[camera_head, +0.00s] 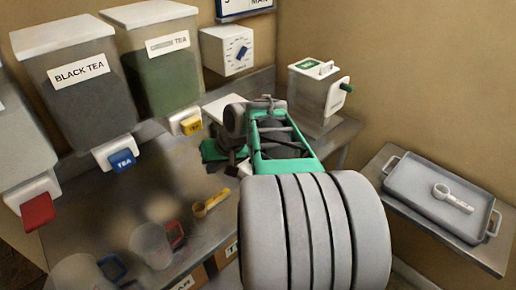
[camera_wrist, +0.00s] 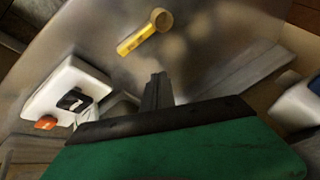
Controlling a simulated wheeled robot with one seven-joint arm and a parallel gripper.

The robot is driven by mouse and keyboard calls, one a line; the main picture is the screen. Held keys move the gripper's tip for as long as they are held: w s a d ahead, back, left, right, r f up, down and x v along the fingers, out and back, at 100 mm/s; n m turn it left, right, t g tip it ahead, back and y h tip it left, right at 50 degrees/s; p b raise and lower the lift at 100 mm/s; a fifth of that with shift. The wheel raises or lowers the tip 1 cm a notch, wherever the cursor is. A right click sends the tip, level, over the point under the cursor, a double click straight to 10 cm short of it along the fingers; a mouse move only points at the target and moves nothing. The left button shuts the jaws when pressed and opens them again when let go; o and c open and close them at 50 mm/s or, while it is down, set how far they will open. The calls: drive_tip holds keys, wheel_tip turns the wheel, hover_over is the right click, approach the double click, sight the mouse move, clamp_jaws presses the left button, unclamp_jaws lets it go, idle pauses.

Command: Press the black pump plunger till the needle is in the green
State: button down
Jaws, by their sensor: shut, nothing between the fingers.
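My gripper (camera_wrist: 158,88) is shut and empty, its dark fingers together over the grey metal counter (camera_wrist: 205,45). In the head view its black and green hand (camera_head: 219,150) is low over the counter, with the fingertips hard to make out. A white block (camera_wrist: 65,80) with a black part (camera_wrist: 74,100) and an orange part (camera_wrist: 46,123) is left of the fingers in the wrist view, apart from them. I cannot tell whether that black part is the pump plunger. A white box (camera_head: 224,107) behind my arm is partly hidden. No needle or green band can be made out.
A yellow scoop (camera_head: 211,203) and clear jugs (camera_head: 152,244) stand on the counter. Tea containers (camera_head: 82,90) with coloured taps (camera_head: 122,160) line the back left. A dial box (camera_head: 238,50) hangs on the wall. A white bin (camera_head: 316,92) and grey tray (camera_head: 420,190) are to the right.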

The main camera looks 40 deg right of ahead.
drive_tip(key=s+d+r+m+t+p, duration=0.1)
drive_tip(key=d+r, duration=0.1)
drive_tip(key=d, duration=0.6)
drive_tip(key=s+d+r+m+t+p, duration=0.1)
drive_tip(key=d+r+m+t+p, duration=0.1)
drive_tip(key=d, duration=0.7)
drive_tip(key=shift+r+m, duration=0.3)
drive_tip(key=shift+r, duration=0.55)
wheel_tip(320, 180, down, 9)
drive_tip(key=b, duration=0.6)
drive_tip(key=shift+r, duration=0.1)
drive_tip(key=shift+f+b, duration=0.35)
drive_tip(key=shift+f, duration=0.05)
